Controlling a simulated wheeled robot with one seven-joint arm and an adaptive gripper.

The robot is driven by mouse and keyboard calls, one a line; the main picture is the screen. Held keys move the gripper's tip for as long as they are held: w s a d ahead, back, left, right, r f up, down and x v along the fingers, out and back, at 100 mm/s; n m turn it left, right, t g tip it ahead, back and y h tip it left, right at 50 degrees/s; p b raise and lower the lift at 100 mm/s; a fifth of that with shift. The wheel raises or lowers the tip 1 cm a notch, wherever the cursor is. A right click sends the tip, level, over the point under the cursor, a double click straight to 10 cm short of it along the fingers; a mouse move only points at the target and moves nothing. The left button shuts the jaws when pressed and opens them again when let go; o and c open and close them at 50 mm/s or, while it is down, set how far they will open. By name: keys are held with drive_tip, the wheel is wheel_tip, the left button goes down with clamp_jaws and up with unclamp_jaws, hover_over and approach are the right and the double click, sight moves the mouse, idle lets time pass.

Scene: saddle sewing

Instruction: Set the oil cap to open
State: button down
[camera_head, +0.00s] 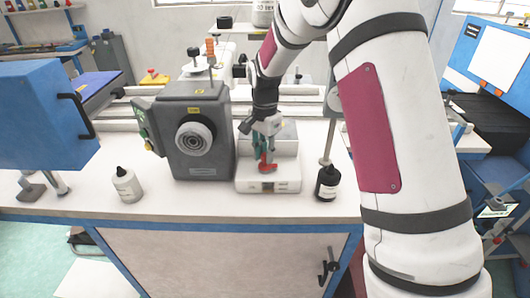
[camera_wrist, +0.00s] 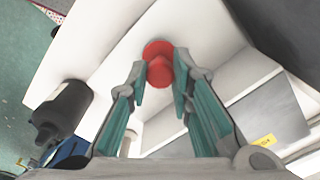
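The oil cap (camera_wrist: 159,62) is a red round cap with a raised grip, on the white machine base. It also shows in the head view (camera_head: 267,164), low on the front of the white block, partly hidden by my fingers. My gripper (camera_wrist: 160,80) has its two green-padded fingers apart, one on each side of the cap's raised grip. The fingertips overlap the cap in the wrist view; whether they touch it I cannot tell. In the head view my gripper (camera_head: 264,155) points down at the cap.
A grey machine box with a round dial (camera_head: 195,138) stands close on the left. A dark bottle (camera_head: 327,183) stands to the right, beside a thin post. A white bottle (camera_head: 127,185) stands further left. The front strip of the worktable (camera_head: 220,205) is clear.

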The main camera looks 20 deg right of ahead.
sight(278, 176)
drive_tip(key=shift+n, duration=0.3)
drive_tip(key=n, duration=0.2)
drive_tip(key=s+n, duration=0.1)
drive_tip(key=n, duration=0.1)
drive_tip(key=shift+s+n, duration=0.15)
drive_tip(key=shift+n, duration=0.15)
drive_tip(key=n, duration=0.2)
drive_tip(key=s+n, duration=0.1)
drive_tip(key=n, duration=0.2)
drive_tip(key=shift+s+d+n, duration=0.15)
drive_tip(key=shift+d+n, duration=0.05)
drive_tip(key=shift+n, duration=0.1)
drive_tip(key=n, duration=0.3)
drive_tip(key=s+d+n+p, duration=0.1)
drive_tip(key=n, duration=0.3)
drive_tip(key=d+n, duration=0.1)
drive_tip(key=shift+s+n+p, duration=0.1)
drive_tip(key=shift+n+p, duration=0.3)
drive_tip(key=shift+d+n, duration=0.3)
drive_tip(key=shift+n, duration=1)
drive_tip(key=c, duration=1.4)
unclamp_jaws()
